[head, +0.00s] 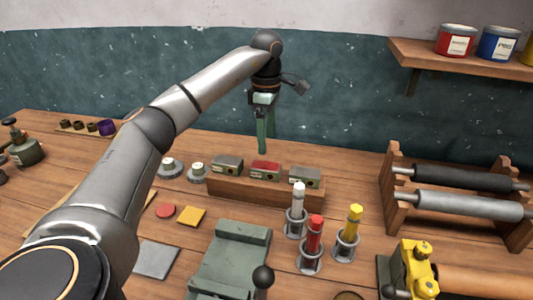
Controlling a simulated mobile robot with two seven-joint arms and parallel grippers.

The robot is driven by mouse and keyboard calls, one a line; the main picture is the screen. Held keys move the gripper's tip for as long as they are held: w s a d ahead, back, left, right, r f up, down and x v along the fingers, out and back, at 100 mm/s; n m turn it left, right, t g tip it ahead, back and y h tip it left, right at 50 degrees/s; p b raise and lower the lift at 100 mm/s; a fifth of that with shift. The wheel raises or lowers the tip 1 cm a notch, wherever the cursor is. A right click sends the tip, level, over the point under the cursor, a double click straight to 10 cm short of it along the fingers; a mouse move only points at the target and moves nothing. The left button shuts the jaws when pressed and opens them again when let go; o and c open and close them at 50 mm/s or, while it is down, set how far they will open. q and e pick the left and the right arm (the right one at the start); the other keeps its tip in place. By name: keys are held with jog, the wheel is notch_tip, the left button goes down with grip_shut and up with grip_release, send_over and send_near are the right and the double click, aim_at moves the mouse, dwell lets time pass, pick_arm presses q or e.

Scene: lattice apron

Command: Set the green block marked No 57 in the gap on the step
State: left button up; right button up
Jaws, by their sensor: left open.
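The wooden step (240,190) stands on the bench in the middle of the head view. On it sit a grey block (227,164) at the left, a red-topped block (265,170) in the middle and another grey block (306,178) at the right. Narrow spaces show between them. Their markings are too small to read. I cannot make out a green block marked No 57; my arm hides part of the bench. My left gripper (262,149) is open, pointing down above and behind the step, with its greenish fingers seen nearly edge-on. My right gripper is out of view.
White, red and yellow tubes (314,236) stand in ring holders at the step's front right. A green-grey metal fixture (232,262) lies in front. A wooden rack with rollers (470,203) stands at the right. A red disc (166,211) and yellow square (191,216) lie left.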

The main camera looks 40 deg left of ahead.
pick_arm(q)
notch_tip(320, 180, up, 3)
jog(key=shift+f, duration=0.2)
jog(key=shift+f, duration=0.1)
dwell(0.4)
